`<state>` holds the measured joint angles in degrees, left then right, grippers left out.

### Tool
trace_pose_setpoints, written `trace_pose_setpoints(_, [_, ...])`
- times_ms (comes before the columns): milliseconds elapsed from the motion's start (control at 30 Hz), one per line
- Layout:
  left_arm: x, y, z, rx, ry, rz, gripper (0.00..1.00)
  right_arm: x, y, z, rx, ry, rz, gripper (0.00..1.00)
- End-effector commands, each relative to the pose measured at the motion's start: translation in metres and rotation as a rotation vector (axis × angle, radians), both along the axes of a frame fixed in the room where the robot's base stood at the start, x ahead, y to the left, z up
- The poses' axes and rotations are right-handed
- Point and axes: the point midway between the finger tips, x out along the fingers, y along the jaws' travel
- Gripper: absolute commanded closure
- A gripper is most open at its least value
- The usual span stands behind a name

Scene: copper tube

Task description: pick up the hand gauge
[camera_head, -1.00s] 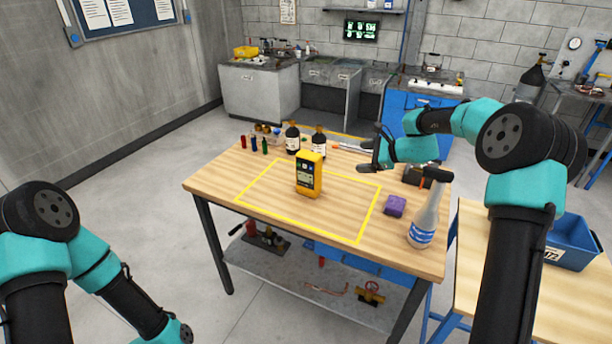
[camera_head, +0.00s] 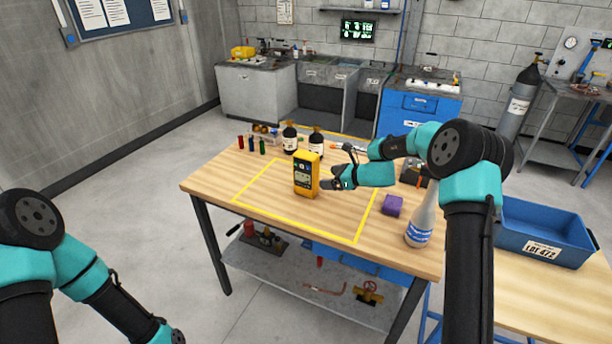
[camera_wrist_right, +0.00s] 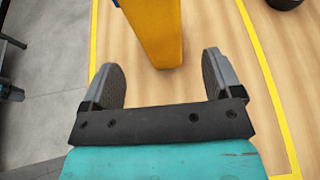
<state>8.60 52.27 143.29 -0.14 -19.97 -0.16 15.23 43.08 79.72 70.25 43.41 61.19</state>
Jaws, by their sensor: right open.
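The hand gauge (camera_head: 306,175) is a yellow handheld meter with a dark face. It stands upright on the wooden table inside the yellow taped outline. My right gripper (camera_head: 328,184) is just to the right of the gauge in the head view. In the right wrist view the gauge's yellow body (camera_wrist_right: 157,30) is ahead of the open, empty jaws (camera_wrist_right: 163,78), roughly between their lines. The gauge's top is cut off in that view. In the head view my left arm is at the lower left, and its gripper fingers do not show.
A purple block (camera_head: 392,205) and a white spray bottle (camera_head: 420,222) stand at the table's right side. Dark bottles (camera_head: 316,141) and small coloured vials (camera_head: 251,145) stand behind the gauge. A blue bin (camera_head: 540,232) sits on the side table. The taped area's front is clear.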

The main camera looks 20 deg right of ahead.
Motion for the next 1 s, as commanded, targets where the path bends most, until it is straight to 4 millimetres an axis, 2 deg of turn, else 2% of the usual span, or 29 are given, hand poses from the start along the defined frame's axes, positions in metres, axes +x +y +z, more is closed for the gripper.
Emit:
trace_pose_setpoints(200, [0.000,0.000,0.000,0.000,0.000,0.000,0.57,0.014,0.015,-0.009,0.000,0.000,0.000,0.15])
trace_pose_setpoints(633, [0.000,0.000,0.000,0.000,0.000,0.000,0.57,0.018,0.019,-0.011,-0.001,-0.001,0.000,0.15])
trace_pose_setpoints(1000, [0.000,0.000,0.000,0.000,0.000,0.000,0.57,0.049,0.051,-0.030,0.000,0.000,0.000,0.15])
